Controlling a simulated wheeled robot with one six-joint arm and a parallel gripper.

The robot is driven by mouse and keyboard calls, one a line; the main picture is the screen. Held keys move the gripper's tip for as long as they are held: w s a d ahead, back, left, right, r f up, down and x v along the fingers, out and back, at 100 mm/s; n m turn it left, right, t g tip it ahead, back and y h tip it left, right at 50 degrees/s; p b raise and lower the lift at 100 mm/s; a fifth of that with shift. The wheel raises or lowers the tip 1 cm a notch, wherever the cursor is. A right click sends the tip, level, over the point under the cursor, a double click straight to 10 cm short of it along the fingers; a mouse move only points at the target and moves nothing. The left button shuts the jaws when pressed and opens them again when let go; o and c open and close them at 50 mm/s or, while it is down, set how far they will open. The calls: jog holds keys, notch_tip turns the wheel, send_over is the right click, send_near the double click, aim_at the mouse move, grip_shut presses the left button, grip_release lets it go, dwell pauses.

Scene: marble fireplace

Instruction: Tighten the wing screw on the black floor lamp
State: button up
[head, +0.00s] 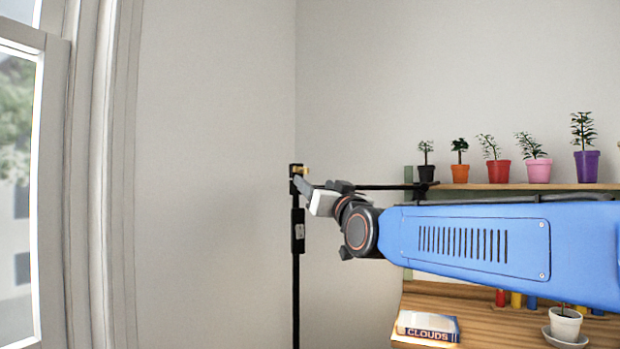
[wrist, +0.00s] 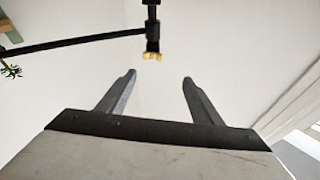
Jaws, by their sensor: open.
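The black floor lamp (head: 296,240) stands upright near the corner, left of centre in the head view. Its brass-coloured wing screw (head: 305,170) sits at the joint near the top of the pole, where a black horizontal arm runs off to the right. In the wrist view the wing screw (wrist: 152,57) hangs at the end of the dark joint (wrist: 153,30), above and between my fingertips. My gripper (wrist: 159,77) is open and empty, with the screw apart from both fingers. In the head view my gripper (head: 303,186) is close to the joint, its fingers partly hidden against it.
A wooden shelf (head: 475,187) with several potted plants is at right, behind my arm. Below it a wooden surface (head: 470,312) holds a "CLOUDS" book (head: 428,326) and a white pot (head: 565,325). A window (head: 20,190) is at far left. The wall left of the lamp is clear.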

aim_at(301, 170)
notch_tip(301, 170, up, 5)
jog(key=s+d+g+h, duration=0.1)
jog(key=s+d+g, duration=0.1)
jog(key=d+g, duration=0.1)
jog(key=x, duration=1.7)
jog(key=shift+d+f+h, duration=0.25)
jog(key=shift+h, duration=0.15)
jog(key=shift+w, duration=0.15)
jog(key=c, duration=1.1)
